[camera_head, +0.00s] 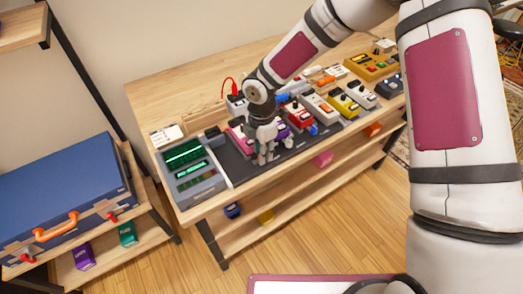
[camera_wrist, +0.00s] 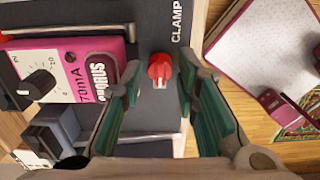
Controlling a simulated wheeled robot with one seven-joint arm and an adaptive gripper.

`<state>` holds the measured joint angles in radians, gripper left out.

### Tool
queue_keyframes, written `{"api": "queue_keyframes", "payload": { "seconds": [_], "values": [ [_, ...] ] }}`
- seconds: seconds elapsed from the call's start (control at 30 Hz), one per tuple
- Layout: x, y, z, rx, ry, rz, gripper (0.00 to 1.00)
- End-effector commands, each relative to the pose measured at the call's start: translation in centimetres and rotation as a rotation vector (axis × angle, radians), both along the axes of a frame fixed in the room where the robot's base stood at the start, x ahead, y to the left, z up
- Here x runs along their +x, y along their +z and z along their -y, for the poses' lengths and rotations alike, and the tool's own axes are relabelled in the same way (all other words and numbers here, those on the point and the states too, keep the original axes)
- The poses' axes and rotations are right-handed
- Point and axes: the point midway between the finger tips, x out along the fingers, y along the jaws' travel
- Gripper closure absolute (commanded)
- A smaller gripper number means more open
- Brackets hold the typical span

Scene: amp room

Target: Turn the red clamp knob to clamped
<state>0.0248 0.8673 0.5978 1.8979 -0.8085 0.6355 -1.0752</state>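The red clamp knob (camera_wrist: 160,66) shows in the wrist view, on a dark grey panel (camera_wrist: 152,125) near a white "CLAMP" label (camera_wrist: 177,20). A pale mark shows on the knob's lower side. My gripper (camera_wrist: 161,82) is open, with one green-padded finger on each side of the knob; I cannot tell whether either finger touches it. In the head view my gripper (camera_head: 263,157) points down at the front edge of the dark board on the bench, and the knob is hidden there.
A pink chorus pedal (camera_wrist: 85,70) lies just left of the knob in the wrist view. In the head view, several coloured pedals fill the board to the right, and a grey device with green screens (camera_head: 190,170) stands left. A blue case (camera_head: 65,195) rests on the left shelf.

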Motion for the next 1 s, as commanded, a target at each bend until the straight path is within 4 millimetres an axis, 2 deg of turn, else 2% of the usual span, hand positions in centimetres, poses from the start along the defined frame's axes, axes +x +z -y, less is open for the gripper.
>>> {"api": "queue_keyframes", "payload": {
  "seconds": [0.27, 0.37, 0.4, 0.43, 0.77, 1.0],
  "values": [
    [0.01, -0.19, -0.01, 0.000, 0.000, 0.000, 0.71],
    [0.01, -0.18, 0.01, 0.000, 0.000, 0.000, 0.90],
    [0.01, -0.18, 0.01, 0.000, 0.000, 0.000, 0.99],
    [0.01, -0.18, 0.01, 0.000, 0.000, 0.000, 1.00],
    [-0.02, -0.18, 0.02, -0.001, -0.025, -0.001, 1.00],
    [-0.03, -0.23, 0.04, -0.003, -0.138, -0.001, 1.00]
  ]
}}
